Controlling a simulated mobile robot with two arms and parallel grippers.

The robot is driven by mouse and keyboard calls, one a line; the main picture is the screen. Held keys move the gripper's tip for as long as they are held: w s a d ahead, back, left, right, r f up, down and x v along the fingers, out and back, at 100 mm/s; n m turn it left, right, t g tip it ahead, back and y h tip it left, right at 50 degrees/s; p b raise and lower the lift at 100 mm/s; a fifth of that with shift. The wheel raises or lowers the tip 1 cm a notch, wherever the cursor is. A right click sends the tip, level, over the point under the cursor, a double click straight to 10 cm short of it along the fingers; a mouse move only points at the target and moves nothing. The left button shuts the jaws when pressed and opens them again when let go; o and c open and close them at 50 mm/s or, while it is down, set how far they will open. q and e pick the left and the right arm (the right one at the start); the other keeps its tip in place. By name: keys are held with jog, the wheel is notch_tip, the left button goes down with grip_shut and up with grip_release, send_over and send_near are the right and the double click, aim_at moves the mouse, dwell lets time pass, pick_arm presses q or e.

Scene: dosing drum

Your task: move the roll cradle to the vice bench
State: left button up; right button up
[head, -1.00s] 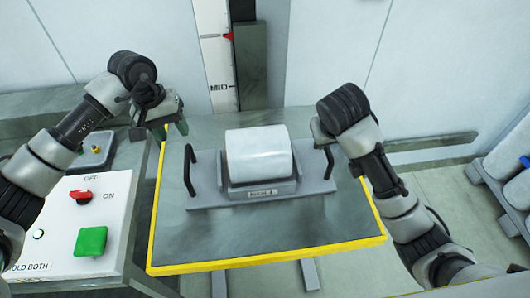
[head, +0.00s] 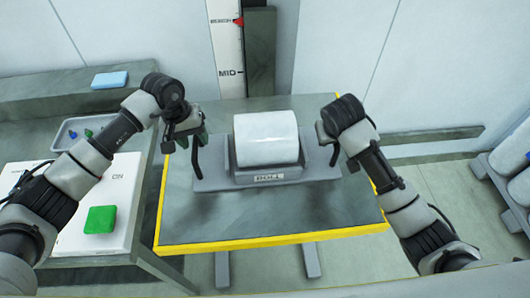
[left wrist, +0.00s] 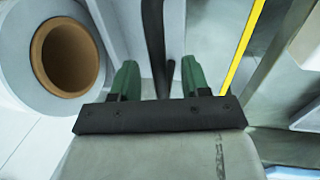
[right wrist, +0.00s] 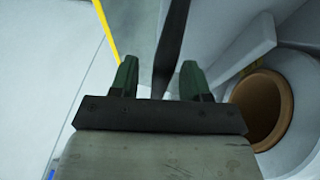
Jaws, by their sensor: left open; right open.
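The roll cradle (head: 215,182) is a grey base with a label, bearing a white roll (head: 267,138) and a black upright handle at each end. It sits on a yellow-edged table (head: 225,226). My left gripper (head: 190,142) is open at the left handle (head: 195,160); in the left wrist view this handle (left wrist: 154,40) stands between the open fingers. My right gripper (head: 327,138) is open at the right handle (head: 335,154); in the right wrist view this handle (right wrist: 171,45) runs between the fingers. I cannot identify the vice bench.
At left is a bench with a control box (head: 118,222) bearing a green button (head: 100,219), a grey tray (head: 68,143) of small parts and a blue block (head: 109,80). A marked post (head: 228,60) stands behind the table. White rolls (head: 511,155) are at far right.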

pick_arm(q)
jog(key=shift+d+f, duration=0.15)
jog(key=shift+f, duration=0.6)
pick_arm(e)
jog(key=shift+x, duration=0.8)
pick_arm(q)
grip_shut()
pick_arm(e)
grip_shut()
pick_arm(q)
jog(key=shift+w+r, duration=0.2)
jog(key=shift+w, duration=0.05)
pick_arm(e)
jog(key=shift+w+r, duration=0.25)
jog(key=shift+r, duration=0.05)
